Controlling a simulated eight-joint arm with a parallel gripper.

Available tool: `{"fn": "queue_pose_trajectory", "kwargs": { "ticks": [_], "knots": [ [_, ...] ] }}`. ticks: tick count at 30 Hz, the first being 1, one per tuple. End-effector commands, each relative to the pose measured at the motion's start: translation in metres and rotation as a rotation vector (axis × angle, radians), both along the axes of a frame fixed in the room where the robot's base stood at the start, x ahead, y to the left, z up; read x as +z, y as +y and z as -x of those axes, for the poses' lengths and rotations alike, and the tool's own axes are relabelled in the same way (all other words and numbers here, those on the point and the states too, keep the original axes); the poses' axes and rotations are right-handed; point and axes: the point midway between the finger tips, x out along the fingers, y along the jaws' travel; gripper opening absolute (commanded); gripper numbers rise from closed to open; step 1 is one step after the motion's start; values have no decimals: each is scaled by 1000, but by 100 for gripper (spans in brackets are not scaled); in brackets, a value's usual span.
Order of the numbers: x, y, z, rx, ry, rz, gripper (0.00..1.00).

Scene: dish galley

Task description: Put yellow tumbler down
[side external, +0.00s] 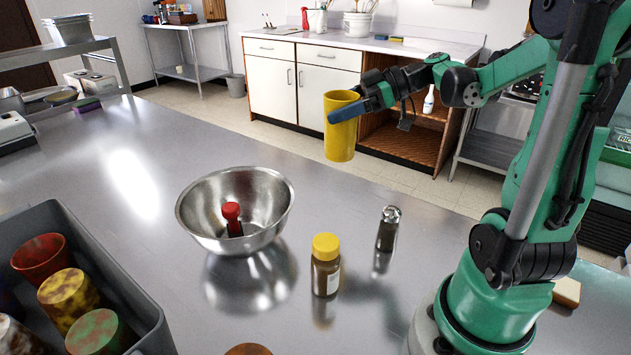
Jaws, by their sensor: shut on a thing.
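The yellow tumbler (340,143) is in the side external view, upper middle, held upright in the air above the far part of the steel counter (330,190). My gripper (346,108) is shut on it, with a blue finger across its near side. The other finger is mostly hidden by the tumbler. The tumbler's open rim faces up and its base is clear of the counter.
A steel bowl (196,222) holding a red-topped bottle (232,218) stands mid-counter. A yellow-lidded jar (325,268) and a metal-topped shaker (388,230) stand to its right. A grey crate (115,270) with several cups is at front left. Counter left of the bowl is clear.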

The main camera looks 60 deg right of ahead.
Motion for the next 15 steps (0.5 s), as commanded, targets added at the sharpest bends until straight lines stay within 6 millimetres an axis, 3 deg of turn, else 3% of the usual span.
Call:
{"fn": "queue_pose_trajectory", "kwargs": {
  "ticks": [9,15],
  "knots": [
    [-67,-1,-1,0,1,-1,21],
    [-93,-1,-1,-1,0,0,21]
  ]
}}
